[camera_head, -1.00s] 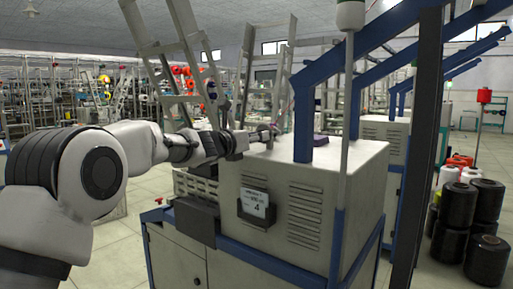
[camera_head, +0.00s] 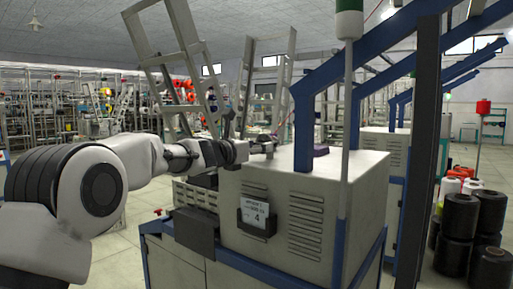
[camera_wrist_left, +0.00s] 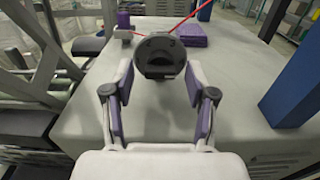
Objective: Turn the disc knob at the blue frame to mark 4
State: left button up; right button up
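The dark disc knob (camera_wrist_left: 160,57) stands above the grey cabinet top in the left wrist view, with faint marks on its face that I cannot read surely. My left gripper (camera_wrist_left: 160,76) is open, its purple-padded fingers to the left and right of the disc; a narrow gap seems to show on each side. In the head view my left gripper (camera_head: 262,148) is over the cabinet top, left of the blue frame (camera_head: 304,125); the knob is too small to make out there. A card (camera_head: 255,214) on the cabinet front shows a 4. My right gripper is out of view.
The grey cabinet (camera_head: 340,168) fills the middle. A pale post (camera_head: 347,110) and dark upright (camera_head: 424,150) stand at the right.

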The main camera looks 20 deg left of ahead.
pick_arm(q)
jog(key=v, duration=1.2)
